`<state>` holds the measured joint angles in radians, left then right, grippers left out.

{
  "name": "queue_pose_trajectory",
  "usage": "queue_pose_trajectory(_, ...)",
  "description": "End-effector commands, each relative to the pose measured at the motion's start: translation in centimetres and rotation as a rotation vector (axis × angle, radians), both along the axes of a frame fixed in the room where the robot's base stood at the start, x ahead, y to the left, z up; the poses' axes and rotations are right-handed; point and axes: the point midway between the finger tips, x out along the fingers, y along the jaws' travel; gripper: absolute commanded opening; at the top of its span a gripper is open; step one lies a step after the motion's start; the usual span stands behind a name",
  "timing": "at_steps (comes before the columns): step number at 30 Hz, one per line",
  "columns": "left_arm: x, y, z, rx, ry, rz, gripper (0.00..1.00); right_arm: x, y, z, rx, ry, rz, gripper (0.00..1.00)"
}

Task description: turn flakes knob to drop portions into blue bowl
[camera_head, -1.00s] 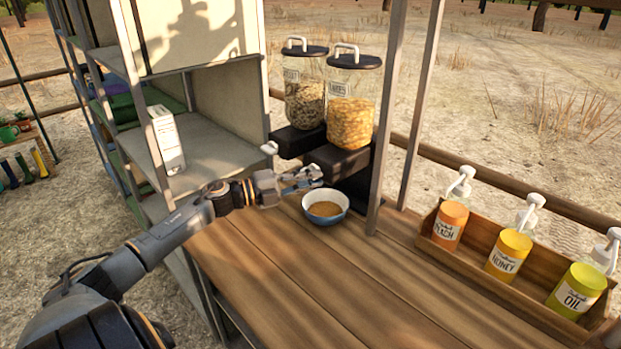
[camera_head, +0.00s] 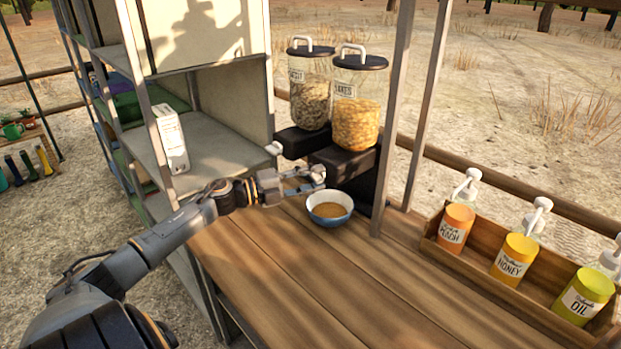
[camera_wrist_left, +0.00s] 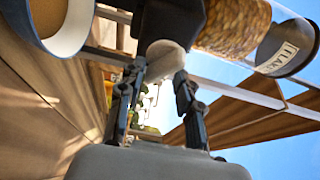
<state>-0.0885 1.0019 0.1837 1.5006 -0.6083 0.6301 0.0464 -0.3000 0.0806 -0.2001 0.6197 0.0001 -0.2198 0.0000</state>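The flakes dispenser (camera_head: 355,122) is a clear canister of orange flakes with a black lid, on a black base. Its white knob (camera_wrist_left: 165,56) sits between the two fingertips of my left gripper (camera_wrist_left: 160,72), one finger on each side, seemingly in contact. In the head view my left gripper (camera_head: 304,182) reaches the front of the dispenser base, by the knob (camera_head: 318,173). The blue bowl (camera_head: 330,219), white inside with brown contents, stands on the table just below and right of the gripper. Its rim shows in the left wrist view (camera_wrist_left: 72,38). My right gripper is out of view.
A second dispenser (camera_head: 310,100) with its own white knob (camera_head: 274,148) stands to the left. A metal post (camera_head: 391,130) rises right of the bowl. A wooden crate (camera_head: 480,275) with pump bottles is at the right. The table's (camera_head: 310,290) front is clear; shelves (camera_head: 210,150) stand left.

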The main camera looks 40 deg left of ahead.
Motion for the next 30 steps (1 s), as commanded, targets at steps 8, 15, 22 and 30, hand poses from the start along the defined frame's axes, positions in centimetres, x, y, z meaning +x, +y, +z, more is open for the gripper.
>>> queue_pose_trajectory(8,-1.7,0.8,-0.3,-0.001,0.005,-0.002,0.34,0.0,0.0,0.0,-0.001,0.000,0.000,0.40)
queue_pose_trajectory(15,-5.5,2.8,-0.4,-0.003,0.006,0.001,0.34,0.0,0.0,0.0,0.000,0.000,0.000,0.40)
queue_pose_trajectory(22,-9.0,4.8,-0.2,-0.002,0.002,0.002,0.34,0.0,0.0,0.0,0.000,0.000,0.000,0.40)
queue_pose_trajectory(30,-10.7,5.7,-0.1,-0.002,0.000,0.003,0.34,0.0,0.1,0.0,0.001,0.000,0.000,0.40)
